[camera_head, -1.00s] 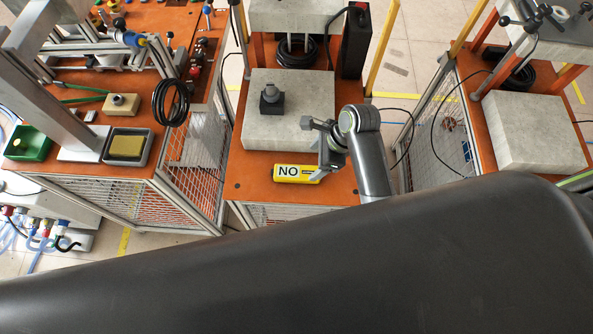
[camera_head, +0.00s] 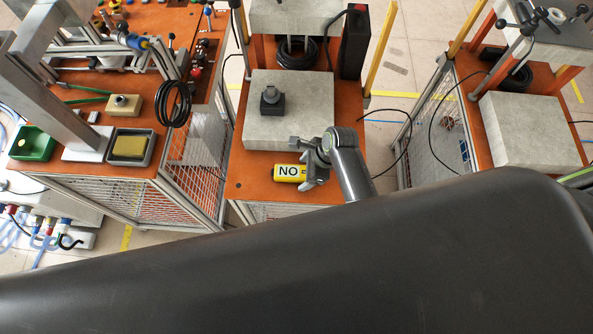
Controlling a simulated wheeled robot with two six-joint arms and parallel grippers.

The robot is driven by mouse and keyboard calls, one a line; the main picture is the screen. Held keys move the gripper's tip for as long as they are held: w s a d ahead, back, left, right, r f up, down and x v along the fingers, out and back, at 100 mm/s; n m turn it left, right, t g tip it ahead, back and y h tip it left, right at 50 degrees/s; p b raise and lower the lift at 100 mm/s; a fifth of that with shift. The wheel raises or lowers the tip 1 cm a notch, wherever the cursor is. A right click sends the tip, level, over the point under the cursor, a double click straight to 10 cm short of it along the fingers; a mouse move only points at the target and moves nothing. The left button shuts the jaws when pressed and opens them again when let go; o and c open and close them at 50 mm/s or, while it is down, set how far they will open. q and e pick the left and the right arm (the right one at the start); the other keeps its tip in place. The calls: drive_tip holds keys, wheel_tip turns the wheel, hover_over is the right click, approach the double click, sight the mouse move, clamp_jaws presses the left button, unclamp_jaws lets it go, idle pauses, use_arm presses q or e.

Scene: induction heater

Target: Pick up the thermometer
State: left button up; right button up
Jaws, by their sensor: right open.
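A yellow block-like or cylindrical thing (camera_head: 287,173) marked "NO" in black lies near the front edge of the middle orange table. It may be the thermometer, but I cannot tell for sure. My right gripper (camera_head: 301,164) is open, just above or at the right end of this yellow thing. One finger points left beyond it toward the grey block, and the other is over its right part, hiding that end. I cannot tell whether they touch. My left gripper is not in view.
A large grey block (camera_head: 310,110) with a small dark fitting (camera_head: 271,98) on it stands behind. A black cable coil (camera_head: 297,53) lies further back. On the left table are a green bin (camera_head: 33,144) and a grey tray (camera_head: 148,150). Orange table surface is free left of the yellow thing.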

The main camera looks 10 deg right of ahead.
drive_tip(key=c, duration=1.1)
drive_tip(key=shift+r, duration=0.15)
drive_tip(key=shift+c, duration=0.2)
